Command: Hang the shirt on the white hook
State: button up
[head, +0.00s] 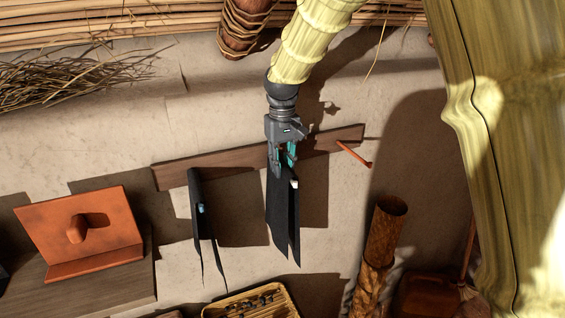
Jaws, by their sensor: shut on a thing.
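My gripper (283,160) points down in front of the wall board and is shut on the top of a black cloth, which I take to be the shirt (279,215). The shirt hangs down in narrow, pointed folds, clear of the floor. A small white tip (294,184), apparently the end of the white hook, shows at the shirt's right edge just below the fingers. The rest of that hook is hidden by the cloth and gripper. I cannot tell whether the shirt is around the hook or only beside it.
A wooden board (230,161) runs along the wall. An orange-red peg (355,154) juts out at right. Below are a basket (207,311) and a bark-like tube (380,245).

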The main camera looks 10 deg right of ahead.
jog(key=o, duration=0.9)
jog(key=shift+o, duration=0.2)
jog(key=shift+s, duration=0.1)
